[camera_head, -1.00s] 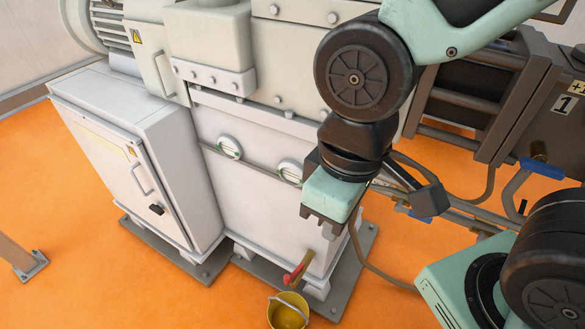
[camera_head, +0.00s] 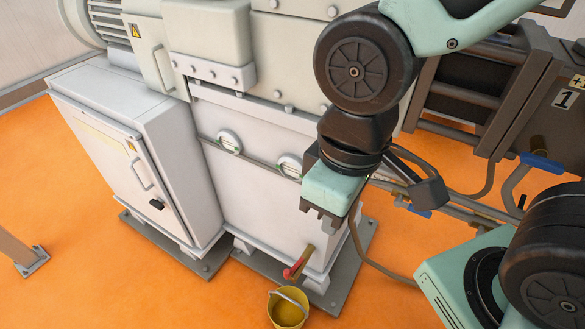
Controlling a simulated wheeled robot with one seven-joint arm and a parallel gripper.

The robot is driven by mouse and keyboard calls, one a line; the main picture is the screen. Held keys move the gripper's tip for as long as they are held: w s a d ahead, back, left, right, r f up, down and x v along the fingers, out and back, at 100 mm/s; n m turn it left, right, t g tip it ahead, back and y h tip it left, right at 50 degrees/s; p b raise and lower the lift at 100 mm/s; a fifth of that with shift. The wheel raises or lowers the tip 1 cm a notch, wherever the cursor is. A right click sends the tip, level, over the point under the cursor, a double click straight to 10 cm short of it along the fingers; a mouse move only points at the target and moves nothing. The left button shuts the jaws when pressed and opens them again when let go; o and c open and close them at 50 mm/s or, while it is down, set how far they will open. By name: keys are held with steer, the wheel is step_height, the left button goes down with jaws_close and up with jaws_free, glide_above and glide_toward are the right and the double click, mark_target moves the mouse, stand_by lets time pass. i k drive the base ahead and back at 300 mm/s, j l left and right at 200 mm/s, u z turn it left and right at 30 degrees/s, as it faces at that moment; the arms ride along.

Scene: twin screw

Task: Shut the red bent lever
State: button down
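The red bent lever (camera_head: 294,271) sits on a brass-coloured valve pipe (camera_head: 307,255) low on the front of the white machine. It slants down and left above a yellow bucket (camera_head: 288,308). My gripper (camera_head: 322,222) is above and a little right of the lever, pointing down, apart from it. Its dark fingers show below the pale green housing, but whether they are open or shut cannot be made out. Nothing is seen held in it.
A white cabinet (camera_head: 150,165) with a handle stands at the left. Pipes with blue-handled valves (camera_head: 541,163) run at the right. A metal post foot (camera_head: 30,260) stands on the orange floor at far left. The floor left of the bucket is clear.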

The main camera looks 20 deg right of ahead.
mark_target(288, 272)
steer(key=k+l, duration=0.1)
steer(key=k, duration=0.55)
steer(key=k+l, duration=0.1)
steer(key=k, duration=0.6)
